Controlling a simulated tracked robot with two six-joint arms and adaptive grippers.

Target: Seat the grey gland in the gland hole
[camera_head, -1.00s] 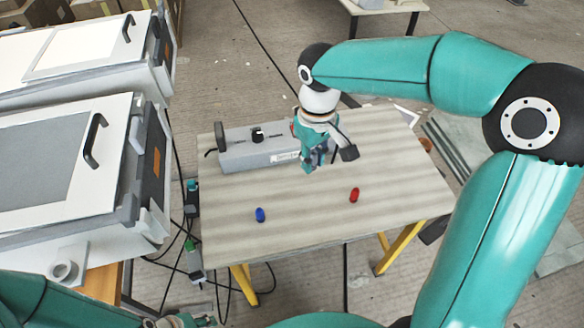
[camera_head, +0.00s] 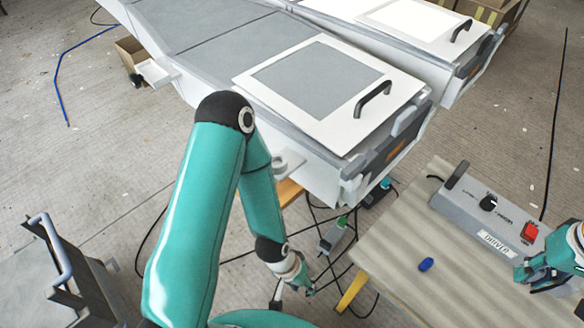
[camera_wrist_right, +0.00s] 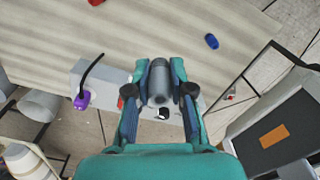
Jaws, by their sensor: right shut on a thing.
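The grey gland (camera_wrist_right: 159,82) is a grey cylinder between the fingers of my right gripper (camera_wrist_right: 159,95) in the right wrist view, and the gripper is shut on it. Below it in that view is the grey drive box (camera_wrist_right: 112,82), with a purple piece (camera_wrist_right: 82,101) at its side. A dark round spot (camera_wrist_right: 162,114) shows near the gland's end; I cannot tell whether it is the gland hole. In the head view my right gripper (camera_head: 540,270) is at the right edge, beside the drive box (camera_head: 470,222). My left gripper (camera_head: 302,285) hangs left of the table, its fingers too small to judge.
A blue piece (camera_head: 426,264) lies on the wooden table (camera_head: 400,240); a red one (camera_wrist_right: 96,2) shows in the wrist view. White mould units (camera_head: 335,110) stand behind the table. Cables and small connectors (camera_head: 333,235) lie on the floor beside it.

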